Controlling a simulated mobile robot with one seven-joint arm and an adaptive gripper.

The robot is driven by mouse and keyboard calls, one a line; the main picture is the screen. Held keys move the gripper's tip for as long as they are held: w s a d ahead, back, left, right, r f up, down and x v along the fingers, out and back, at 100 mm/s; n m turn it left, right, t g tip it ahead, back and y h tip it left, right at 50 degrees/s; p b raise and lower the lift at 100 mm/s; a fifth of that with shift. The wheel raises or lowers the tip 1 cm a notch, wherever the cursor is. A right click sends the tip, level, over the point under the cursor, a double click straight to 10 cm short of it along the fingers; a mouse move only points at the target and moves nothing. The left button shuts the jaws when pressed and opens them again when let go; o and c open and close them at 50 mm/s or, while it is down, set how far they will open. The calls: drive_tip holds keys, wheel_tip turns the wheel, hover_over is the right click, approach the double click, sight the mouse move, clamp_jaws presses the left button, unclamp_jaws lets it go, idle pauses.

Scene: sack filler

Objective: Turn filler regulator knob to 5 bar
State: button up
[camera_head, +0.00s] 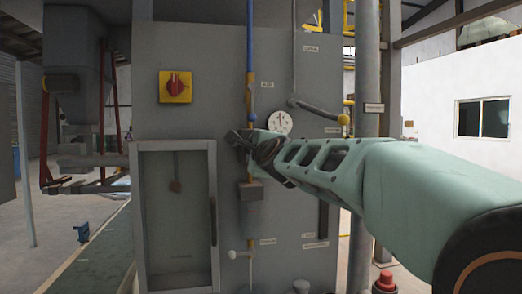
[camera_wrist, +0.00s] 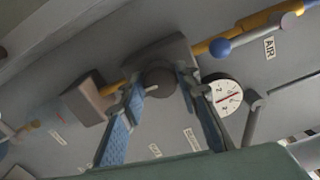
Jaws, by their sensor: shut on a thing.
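The regulator knob (camera_wrist: 158,80) is a dark grey round knob on the pipe of the grey filler cabinet. In the wrist view my gripper (camera_wrist: 160,86) has one blue-padded finger on each side of it, and the fingertips close on its sides. In the head view my gripper (camera_head: 245,140) reaches the cabinet front from the right and hides the knob. A white round pressure gauge (camera_head: 280,122) sits just right of it. The gauge also shows in the wrist view (camera_wrist: 227,98) with a red needle, but the value is too small to read surely.
A red rotary switch on a yellow plate (camera_head: 175,86) is at upper left of the cabinet. A glazed door (camera_head: 176,215) is below it. A blue-handled valve (camera_wrist: 220,47) marked AIR is on the yellow pipe. A grey post (camera_head: 367,90) stands right of the cabinet, behind my arm.

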drive_tip(key=shift+r, duration=0.2)
drive_tip(key=o, duration=1.2)
drive_tip(key=shift+f, duration=0.1)
drive_tip(key=shift+c, duration=0.2)
